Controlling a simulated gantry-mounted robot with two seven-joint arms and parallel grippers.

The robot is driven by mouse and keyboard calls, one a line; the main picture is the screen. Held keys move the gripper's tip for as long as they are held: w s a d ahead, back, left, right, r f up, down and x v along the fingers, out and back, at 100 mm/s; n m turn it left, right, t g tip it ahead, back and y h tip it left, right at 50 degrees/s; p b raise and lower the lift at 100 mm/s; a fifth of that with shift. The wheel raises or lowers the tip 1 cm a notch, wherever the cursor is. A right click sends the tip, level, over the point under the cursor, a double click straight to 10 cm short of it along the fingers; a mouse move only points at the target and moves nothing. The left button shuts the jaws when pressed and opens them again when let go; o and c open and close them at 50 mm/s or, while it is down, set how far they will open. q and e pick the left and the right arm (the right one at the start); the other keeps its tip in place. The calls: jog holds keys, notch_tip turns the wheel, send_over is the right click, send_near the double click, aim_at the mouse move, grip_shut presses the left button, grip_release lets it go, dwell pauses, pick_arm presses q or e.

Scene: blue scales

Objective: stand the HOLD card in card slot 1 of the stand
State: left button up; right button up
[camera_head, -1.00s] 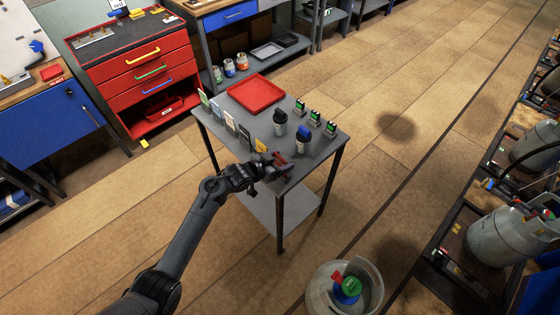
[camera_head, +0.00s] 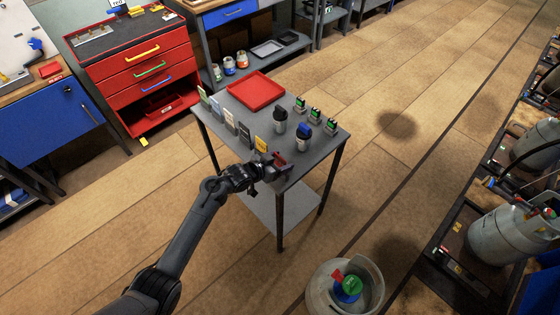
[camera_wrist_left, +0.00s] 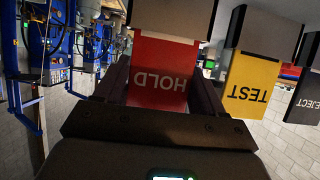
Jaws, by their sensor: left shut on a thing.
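The HOLD card (camera_wrist_left: 160,75) is red with white lettering. It shows upside down in the left wrist view, between the two dark fingers. My left gripper (camera_head: 274,164) is shut on it at the near corner of the grey table. Slot numbers are not readable. My right gripper is out of view.
The EJECT card (camera_wrist_left: 306,98) is beyond TEST. Several cards, including a pale one (camera_head: 229,121), line the table's left edge. Two dark-topped containers (camera_head: 280,120) (camera_head: 303,137), several green-topped items (camera_head: 315,114) and a red tray (camera_head: 256,91) share the table (camera_head: 330,140).

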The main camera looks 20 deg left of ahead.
pick_arm(q)
jog(key=o, duration=1.1)
jog(key=shift+s, duration=0.1)
jog(key=p+v, duration=0.1)
jog(key=v, duration=0.9)
jog(key=shift+s+a+r+p, duration=0.2)
jog(key=shift+p, duration=0.2)
